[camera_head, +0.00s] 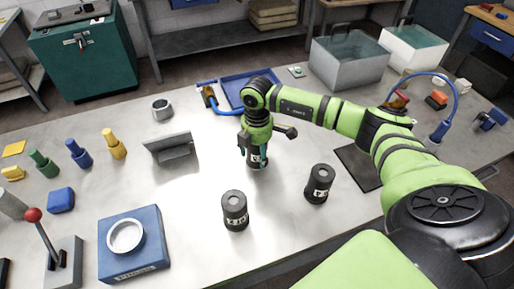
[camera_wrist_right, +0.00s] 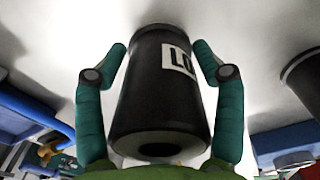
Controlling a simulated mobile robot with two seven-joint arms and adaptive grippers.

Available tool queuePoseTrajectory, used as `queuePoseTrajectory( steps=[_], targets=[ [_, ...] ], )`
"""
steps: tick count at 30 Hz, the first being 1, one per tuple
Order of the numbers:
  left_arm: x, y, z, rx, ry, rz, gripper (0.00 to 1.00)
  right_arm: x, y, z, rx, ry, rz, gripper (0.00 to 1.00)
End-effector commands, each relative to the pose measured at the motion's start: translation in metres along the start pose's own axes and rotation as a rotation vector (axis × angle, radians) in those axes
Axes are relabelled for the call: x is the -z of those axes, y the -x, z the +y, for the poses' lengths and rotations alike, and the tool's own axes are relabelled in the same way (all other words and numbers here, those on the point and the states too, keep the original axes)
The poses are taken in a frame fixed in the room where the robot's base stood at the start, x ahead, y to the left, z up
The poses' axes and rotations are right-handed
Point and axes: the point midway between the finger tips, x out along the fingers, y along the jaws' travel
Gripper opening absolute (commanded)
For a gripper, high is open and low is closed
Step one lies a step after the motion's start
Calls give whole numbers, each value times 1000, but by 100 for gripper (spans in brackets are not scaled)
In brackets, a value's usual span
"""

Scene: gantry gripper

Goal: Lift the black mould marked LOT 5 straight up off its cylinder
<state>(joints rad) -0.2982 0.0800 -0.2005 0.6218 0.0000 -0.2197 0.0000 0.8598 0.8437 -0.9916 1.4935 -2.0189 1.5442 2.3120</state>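A black cylindrical mould (camera_head: 257,160) with a white label stands on the light table, below my right gripper (camera_head: 256,148). In the right wrist view the mould (camera_wrist_right: 160,95) fills the space between the two teal fingers of the gripper (camera_wrist_right: 160,62). The fingers stand on either side of it, with narrow gaps showing, so the gripper looks open around it. Its label shows only "LO"; the number is hidden. The cylinder under the mould cannot be made out. My left gripper is in neither view.
Two more black labelled moulds stand nearby, one at front left (camera_head: 235,212) and one at right (camera_head: 318,185). A grey angle bracket (camera_head: 172,147) stands to the left and a blue tray (camera_head: 240,82) lies behind. A blue box with a white ring (camera_head: 132,258) is at front left.

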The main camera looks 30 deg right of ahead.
Motion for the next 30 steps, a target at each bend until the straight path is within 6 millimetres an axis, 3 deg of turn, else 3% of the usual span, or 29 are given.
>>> queuePoseTrajectory(
  steps=[3, 17, 23, 30],
  targets=[
    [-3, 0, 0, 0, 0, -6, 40, 0, 0, 0, 0, 0, 0, 30],
    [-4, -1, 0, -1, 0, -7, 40, 0, 5, 1, -2, -1, 1, 29],
    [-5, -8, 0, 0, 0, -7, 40, 1, 24, 1, -4, -1, 3, 28],
    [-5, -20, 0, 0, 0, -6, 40, 0, 68, 2, -7, 0, 3, 28]
  ],
)
